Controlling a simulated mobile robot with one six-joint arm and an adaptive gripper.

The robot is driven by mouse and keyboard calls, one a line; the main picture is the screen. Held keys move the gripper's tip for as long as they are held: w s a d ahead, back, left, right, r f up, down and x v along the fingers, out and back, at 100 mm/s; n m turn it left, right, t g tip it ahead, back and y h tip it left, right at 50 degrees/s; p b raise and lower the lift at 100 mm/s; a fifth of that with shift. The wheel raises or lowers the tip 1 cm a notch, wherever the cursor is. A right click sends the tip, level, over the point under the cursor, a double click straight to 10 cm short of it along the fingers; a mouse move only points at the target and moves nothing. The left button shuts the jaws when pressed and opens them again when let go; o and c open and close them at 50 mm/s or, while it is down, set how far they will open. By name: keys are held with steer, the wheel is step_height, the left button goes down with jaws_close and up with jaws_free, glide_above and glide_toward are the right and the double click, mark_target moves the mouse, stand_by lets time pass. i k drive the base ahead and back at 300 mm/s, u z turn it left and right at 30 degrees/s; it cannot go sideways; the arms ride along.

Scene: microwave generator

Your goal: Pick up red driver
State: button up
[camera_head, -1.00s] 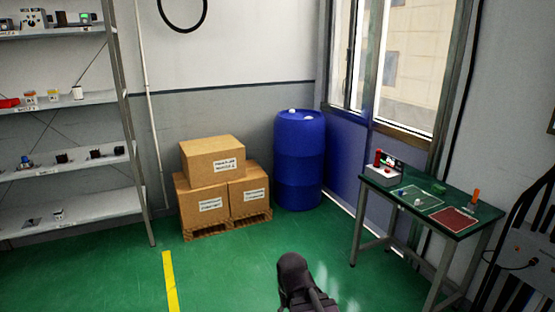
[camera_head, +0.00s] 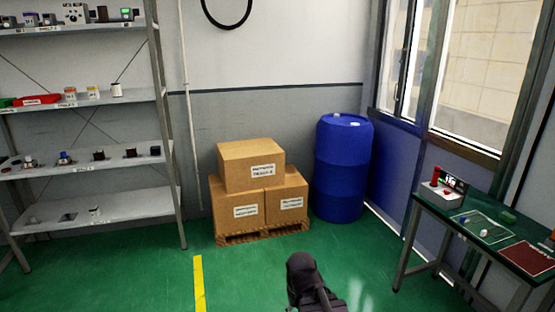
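I cannot make out a red driver for certain. A red object (camera_head: 40,99) lies on the second shelf at the left, too small to identify. A red upright part (camera_head: 436,174) stands on a small white device on the workbench at the right. An orange-red object (camera_head: 551,239) is cut off by the right edge, at the bench's far right. A dark part of my arm shows at the bottom middle, above the floor and well apart from the shelf and bench. No gripper fingers can be made out.
A metal shelf rack (camera_head: 135,197) with several small parts stands at the left. Cardboard boxes (camera_head: 250,163) on a pallet (camera_head: 262,235) and a blue barrel (camera_head: 342,172) stand at the back. The workbench (camera_head: 518,275) is at the right. The green floor (camera_head: 235,285) between is clear.

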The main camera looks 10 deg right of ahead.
mark_target(437, 169)
steer(key=u, duration=0.15)
steer(key=i, duration=2.25)
steer(key=z, duration=0.45)
steer(key=i, duration=0.7)
steer(key=z, duration=1)
steer(key=i, duration=0.95)
steer(key=z, duration=0.45)
